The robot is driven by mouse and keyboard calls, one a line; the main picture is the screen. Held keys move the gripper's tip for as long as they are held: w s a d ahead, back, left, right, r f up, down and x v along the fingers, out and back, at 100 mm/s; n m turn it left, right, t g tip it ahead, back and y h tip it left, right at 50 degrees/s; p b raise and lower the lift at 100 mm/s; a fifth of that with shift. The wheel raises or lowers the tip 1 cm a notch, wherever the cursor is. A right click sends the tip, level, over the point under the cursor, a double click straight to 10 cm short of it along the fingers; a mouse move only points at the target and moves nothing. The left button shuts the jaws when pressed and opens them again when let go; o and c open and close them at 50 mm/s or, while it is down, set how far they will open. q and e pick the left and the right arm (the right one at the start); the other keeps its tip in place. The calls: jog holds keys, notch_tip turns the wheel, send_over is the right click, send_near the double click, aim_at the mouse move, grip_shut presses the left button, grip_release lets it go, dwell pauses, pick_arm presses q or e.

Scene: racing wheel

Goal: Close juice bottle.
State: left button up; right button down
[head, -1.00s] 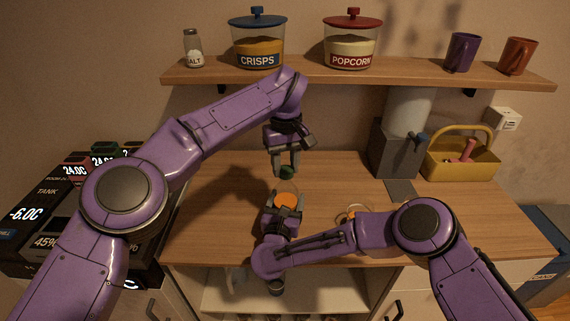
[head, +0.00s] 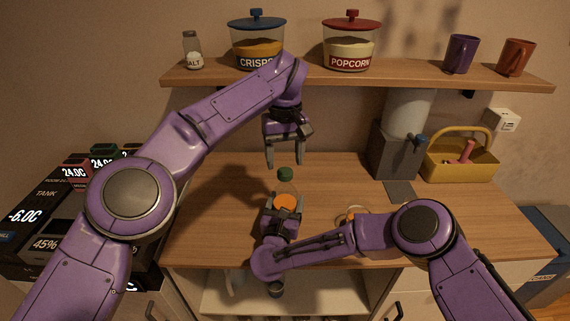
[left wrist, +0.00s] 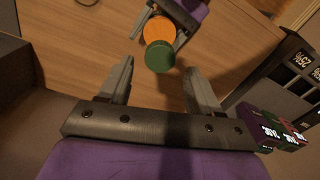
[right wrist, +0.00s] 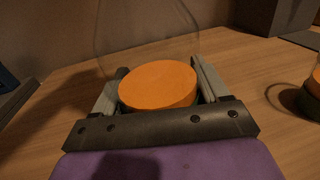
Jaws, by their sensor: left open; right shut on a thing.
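The clear juice bottle (head: 286,190) stands upright on the wooden counter with orange juice (right wrist: 158,85) in its lower part. The green cap (head: 285,173) sits on top of the bottle; it also shows in the left wrist view (left wrist: 160,57). Whether it is fully tightened I cannot tell. My right gripper (head: 285,208) is shut on the bottle's lower body, one finger on each side. My left gripper (head: 285,161) is open and empty just above the cap, fingers pointing down and apart from it. The bottle's base is hidden by my right gripper.
A grey dispenser (head: 395,150) and a yellow basket (head: 462,165) stand at the back right. A shelf (head: 400,73) above holds jars and mugs. A small orange item (head: 352,212) is partly hidden behind my right arm. The counter left of the bottle is clear.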

pick_arm(q)
jog(key=shift+r, duration=0.75)
jog(key=shift+c, duration=0.3)
